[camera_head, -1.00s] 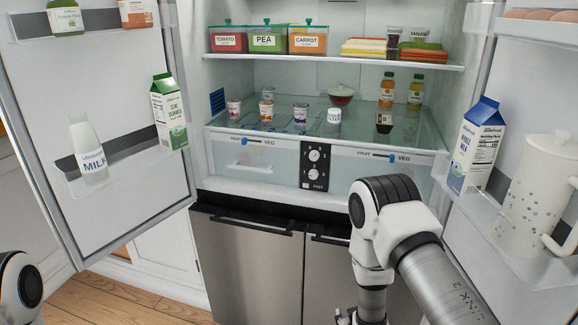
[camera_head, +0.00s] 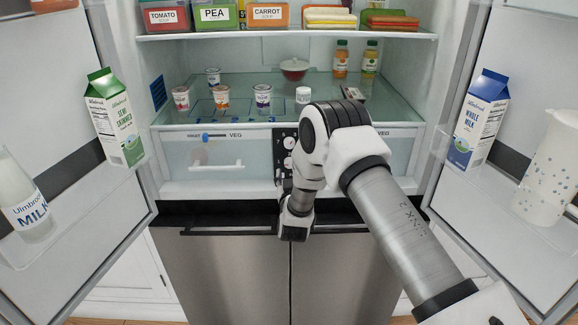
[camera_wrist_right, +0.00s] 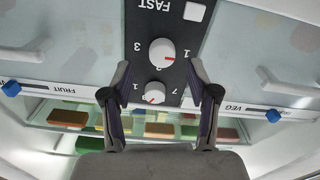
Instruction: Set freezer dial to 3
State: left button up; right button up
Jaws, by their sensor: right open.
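A black control panel (camera_head: 281,138) sits between the two drawers, partly covered by my right arm. It carries two white dials. In the right wrist view, which is upside down, the freezer dial (camera_wrist_right: 162,52) appears to be the one nearer the FAST label, with numbers 1 to 3 around it. Its red mark points towards the 1. The other dial (camera_wrist_right: 156,92), marked 1 and 7, lies nearer the gripper base. My right gripper (camera_wrist_right: 159,71) is open, its fingers apart on either side of the dials, holding nothing. Contact cannot be told. My left gripper is out of view.
Both fridge doors stand open, with a green milk carton (camera_head: 114,118) on the left and a blue one (camera_head: 475,118) on the right. Blue sliders (camera_wrist_right: 273,115) flank the panel. Yogurt cups and bottles stand on the glass shelf (camera_head: 225,116) above.

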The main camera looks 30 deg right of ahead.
aim_at(289, 166)
jog(key=x, duration=0.3)
jog(key=shift+w+a+f, duration=0.15)
jog(key=shift+w+a, duration=0.05)
jog(key=shift+w, duration=0.1)
jog(key=shift+w+d, duration=0.1)
jog(key=shift+d, duration=0.1)
grip_shut()
